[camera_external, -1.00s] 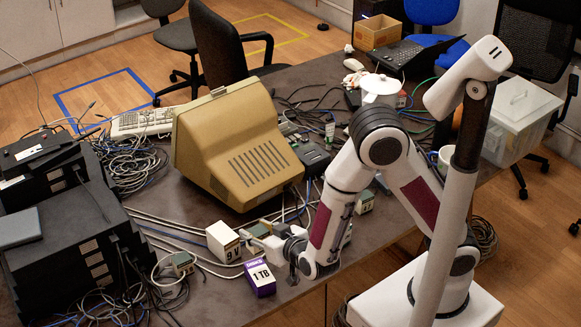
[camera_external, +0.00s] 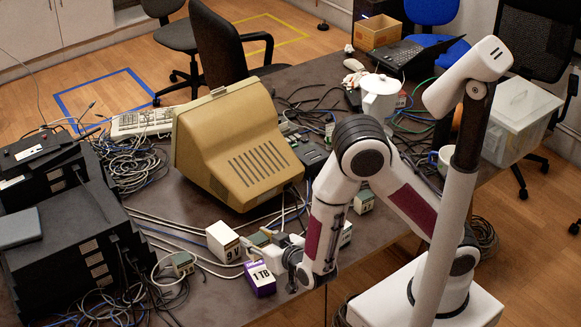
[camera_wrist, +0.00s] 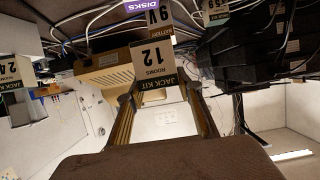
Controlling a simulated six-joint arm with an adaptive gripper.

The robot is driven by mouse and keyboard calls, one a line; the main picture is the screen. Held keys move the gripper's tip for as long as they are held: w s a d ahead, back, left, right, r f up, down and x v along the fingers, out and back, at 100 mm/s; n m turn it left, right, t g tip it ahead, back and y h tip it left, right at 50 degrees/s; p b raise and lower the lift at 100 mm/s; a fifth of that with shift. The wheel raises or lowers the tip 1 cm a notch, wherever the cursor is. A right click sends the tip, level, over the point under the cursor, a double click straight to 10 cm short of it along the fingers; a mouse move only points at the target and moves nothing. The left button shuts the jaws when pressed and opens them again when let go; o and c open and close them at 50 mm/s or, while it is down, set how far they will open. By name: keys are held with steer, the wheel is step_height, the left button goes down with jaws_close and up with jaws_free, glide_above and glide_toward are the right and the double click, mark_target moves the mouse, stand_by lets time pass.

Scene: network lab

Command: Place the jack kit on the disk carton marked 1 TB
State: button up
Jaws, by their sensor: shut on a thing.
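The jack kit, a small box with a tan and dark label reading "12 rooms", is held between my fingers in the wrist view (camera_wrist: 155,58). In the external view it is a small greenish box (camera_external: 258,239), partly hidden by my gripper (camera_external: 270,241). My gripper is shut on it. The disk carton (camera_external: 261,280), purple and white and marked 1 TB, stands on the table just below the held kit in the picture. Its purple "Disks" edge (camera_wrist: 138,5) shows at the top of the wrist view. The kit appears apart from the carton.
A white 9V battery carton (camera_external: 223,241) stands close left of my gripper. A beige monitor (camera_external: 235,150) stands behind. Another small box (camera_external: 183,264) and cables lie left, beside stacked black equipment (camera_external: 75,235). Another labelled box (camera_external: 345,234) stands right of my gripper.

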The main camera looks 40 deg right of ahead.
steer(key=shift+f, duration=1.3)
steer(key=shift+f, duration=0.1)
steer(key=shift+f, duration=1.95)
steer(key=shift+f, duration=0.15)
steer(key=o, duration=1.2)
steer(key=shift+c, duration=0.2)
steer(key=v, duration=1.2)
steer(key=shift+r, duration=0.2)
